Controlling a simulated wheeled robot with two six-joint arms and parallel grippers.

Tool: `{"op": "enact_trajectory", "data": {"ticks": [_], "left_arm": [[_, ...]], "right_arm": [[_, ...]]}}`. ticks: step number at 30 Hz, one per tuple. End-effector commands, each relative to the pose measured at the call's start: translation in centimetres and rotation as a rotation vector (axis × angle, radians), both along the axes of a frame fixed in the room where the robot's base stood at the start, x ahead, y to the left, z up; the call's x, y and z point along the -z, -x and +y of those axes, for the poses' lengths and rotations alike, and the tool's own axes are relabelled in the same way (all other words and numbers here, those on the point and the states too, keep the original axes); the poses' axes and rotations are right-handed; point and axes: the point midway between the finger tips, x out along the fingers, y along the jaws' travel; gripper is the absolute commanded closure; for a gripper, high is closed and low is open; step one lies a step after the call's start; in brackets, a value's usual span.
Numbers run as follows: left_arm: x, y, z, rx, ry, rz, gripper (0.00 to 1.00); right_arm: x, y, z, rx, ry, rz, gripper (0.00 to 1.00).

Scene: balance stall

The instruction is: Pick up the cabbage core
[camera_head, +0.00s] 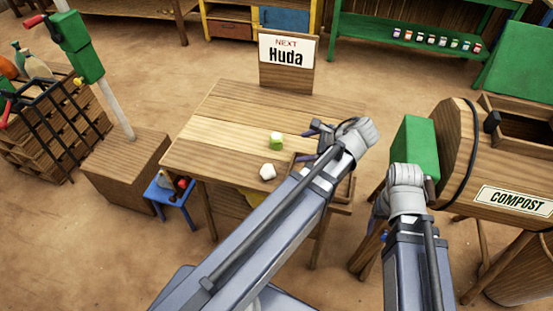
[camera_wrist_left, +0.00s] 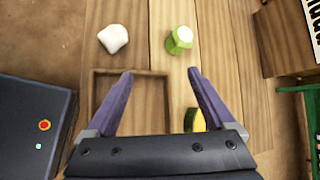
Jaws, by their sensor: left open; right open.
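A pale green piece with a whitish top (camera_head: 276,141) stands on the wooden table (camera_head: 225,125); it looks most like the cabbage core. In the left wrist view the green piece (camera_wrist_left: 179,40) lies beyond the right fingertip. A white lump (camera_head: 267,171) sits nearer me; it also shows in the left wrist view (camera_wrist_left: 113,39). My left gripper (camera_head: 309,143) is open and empty, to the right of both pieces; its spread fingers (camera_wrist_left: 160,72) are above a shallow wooden tray (camera_wrist_left: 130,98). My right gripper (camera_head: 379,212) is open, right of the table, partly hidden by its arm.
A green and yellow piece (camera_wrist_left: 194,120) lies beside the left gripper's right finger. A "NEXT Huda" sign (camera_head: 287,50) stands at the far edge. The compost barrel (camera_head: 480,160) is right; a blue stool (camera_head: 172,192) is left. The table's left half is clear.

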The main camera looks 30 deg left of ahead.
Motion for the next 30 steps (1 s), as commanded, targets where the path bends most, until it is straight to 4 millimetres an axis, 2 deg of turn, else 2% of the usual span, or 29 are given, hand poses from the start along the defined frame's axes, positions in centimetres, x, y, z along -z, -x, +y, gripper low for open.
{"op": "enact_trajectory", "data": {"ticks": [1, 6, 9, 15, 24, 30], "left_arm": [[3.0, -1.0, 1.3, 0.039, -0.058, 0.040, 0.12], [5.1, -3.0, 5.3, 0.167, -0.256, 0.201, 0.12], [5.6, -3.7, 6.9, 0.216, -0.342, 0.286, 0.12], [5.9, -4.5, 8.6, 0.265, -0.440, 0.394, 0.12], [5.7, -4.6, 9.2, 0.277, -0.464, 0.425, 0.12], [6.6, -4.8, 10.9, 0.275, -0.463, 0.424, 0.12]], "right_arm": [[3.8, 0.0, 0.0, 0.000, 0.000, 0.000, 0.31], [8.9, 0.0, 0.0, 0.000, 0.000, 0.000, 0.31], [10.9, 0.0, 0.0, 0.000, 0.000, 0.000, 0.31], [12.8, 0.0, 0.0, 0.000, 0.000, 0.000, 0.31], [13.1, 0.0, 0.0, 0.000, 0.000, 0.000, 0.31], [14.0, 0.0, 0.0, 0.000, 0.000, 0.000, 0.31]]}}
